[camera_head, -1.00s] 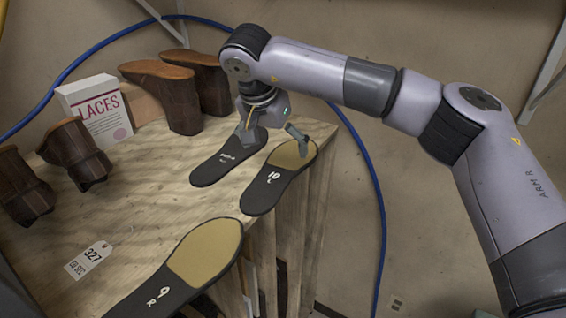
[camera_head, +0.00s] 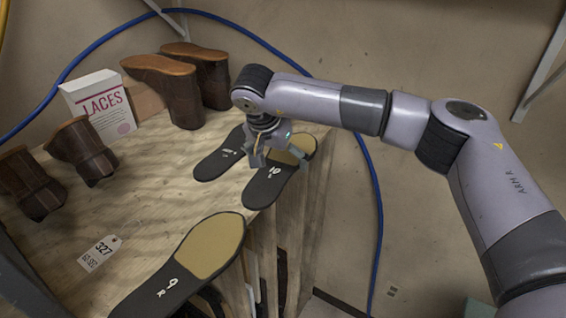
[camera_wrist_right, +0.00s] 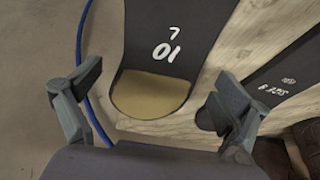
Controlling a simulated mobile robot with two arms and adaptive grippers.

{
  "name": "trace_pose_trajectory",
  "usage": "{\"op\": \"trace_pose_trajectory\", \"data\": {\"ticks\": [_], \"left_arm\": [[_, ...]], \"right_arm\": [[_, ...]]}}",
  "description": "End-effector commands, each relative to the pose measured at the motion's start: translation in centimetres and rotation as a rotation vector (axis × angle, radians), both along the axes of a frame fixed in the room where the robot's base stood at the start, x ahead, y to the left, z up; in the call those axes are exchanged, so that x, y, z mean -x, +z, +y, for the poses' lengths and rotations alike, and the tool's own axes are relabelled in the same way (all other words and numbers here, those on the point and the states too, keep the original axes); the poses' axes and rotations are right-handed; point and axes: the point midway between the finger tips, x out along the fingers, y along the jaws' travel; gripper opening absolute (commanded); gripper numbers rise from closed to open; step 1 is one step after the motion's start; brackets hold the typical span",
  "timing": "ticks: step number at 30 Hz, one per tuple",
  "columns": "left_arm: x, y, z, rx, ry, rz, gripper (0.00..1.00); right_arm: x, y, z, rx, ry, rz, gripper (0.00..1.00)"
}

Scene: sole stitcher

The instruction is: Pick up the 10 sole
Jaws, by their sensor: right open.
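The 10 sole (camera_head: 262,190) is black with a tan end and white "10" lettering. It lies flat on the wooden top, its tan end at the right edge. My right gripper (camera_head: 279,156) is open and empty above it, over the tan end. In the right wrist view the 10 sole (camera_wrist_right: 150,94) lies between the two spread fingers of the right gripper (camera_wrist_right: 157,92). I cannot tell whether either finger touches it. My left gripper does not show.
A similar dark sole (camera_head: 212,163) lies close beside it on the left, partly hidden by the gripper. The 9 sole (camera_head: 205,250) lies nearer at the front edge. Brown boots (camera_head: 183,95), a LACES box (camera_head: 98,105) and a 327 tag (camera_head: 100,254) stand or lie farther left.

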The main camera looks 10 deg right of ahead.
Motion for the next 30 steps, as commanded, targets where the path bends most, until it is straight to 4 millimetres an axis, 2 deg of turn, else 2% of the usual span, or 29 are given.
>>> {"op": "trace_pose_trajectory", "data": {"ticks": [21, 30], "left_arm": [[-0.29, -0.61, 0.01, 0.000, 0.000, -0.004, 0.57], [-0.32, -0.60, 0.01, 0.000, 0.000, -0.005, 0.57]], "right_arm": [[0.01, -0.43, 0.02, 0.000, 0.000, 0.000, 0.94], [0.01, -0.43, 0.02, 0.000, 0.000, 0.000, 0.74]]}}
